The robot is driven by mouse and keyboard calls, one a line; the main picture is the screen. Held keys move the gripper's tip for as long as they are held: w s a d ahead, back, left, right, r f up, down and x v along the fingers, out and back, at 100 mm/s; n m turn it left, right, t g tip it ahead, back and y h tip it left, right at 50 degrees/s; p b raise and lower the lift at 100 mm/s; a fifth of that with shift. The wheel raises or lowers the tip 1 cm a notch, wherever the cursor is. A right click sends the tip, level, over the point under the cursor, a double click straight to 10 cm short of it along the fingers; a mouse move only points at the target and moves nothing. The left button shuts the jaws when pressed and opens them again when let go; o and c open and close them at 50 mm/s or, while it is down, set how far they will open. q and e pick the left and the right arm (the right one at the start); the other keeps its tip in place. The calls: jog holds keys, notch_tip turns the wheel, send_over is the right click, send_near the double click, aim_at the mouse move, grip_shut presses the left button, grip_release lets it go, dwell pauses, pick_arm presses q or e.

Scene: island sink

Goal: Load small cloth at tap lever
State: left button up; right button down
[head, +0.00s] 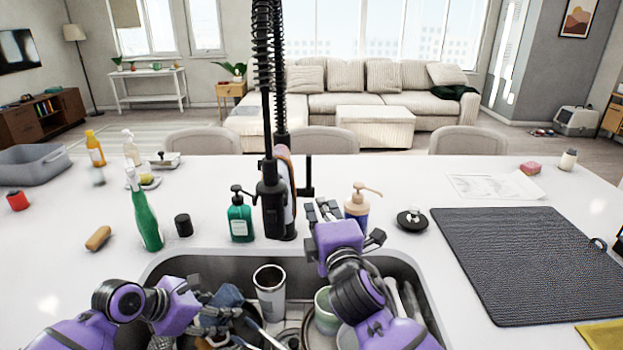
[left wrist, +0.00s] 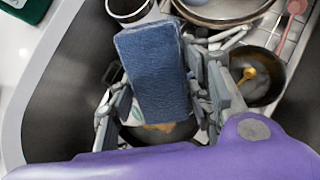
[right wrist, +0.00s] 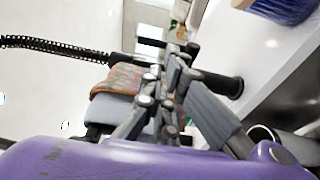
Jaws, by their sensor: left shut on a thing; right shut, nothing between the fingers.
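My left gripper (head: 215,305) is low in the sink (head: 205,263). It is shut on a blue cloth (left wrist: 155,75), which stands up between the fingers in the left wrist view and shows partly in the head view (head: 228,296). The black tap (head: 270,205) stands behind the sink, with its lever (head: 308,185) on the right side. A grey and orange patterned cloth (right wrist: 122,78) hangs at the tap in the right wrist view; its edge shows in the head view (head: 288,170). My right gripper (head: 325,211) is shut and empty, just right of the tap, close to the lever.
A steel tumbler (head: 269,290) and several dishes crowd the sink. A dark drying mat (head: 530,262) covers the right counter.

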aim_at(310, 171)
jog(key=w, duration=0.4)
jog(key=w+a, duration=0.1)
jog(key=w, duration=0.3)
jog(key=w+a, duration=0.1)
jog(key=w, duration=0.3)
jog(key=shift+a+r, duration=0.25)
jog(key=shift+r, duration=0.05)
jog(key=shift+w, duration=0.1)
jog(key=shift+w+r, duration=0.3)
jog(key=shift+w, duration=0.2)
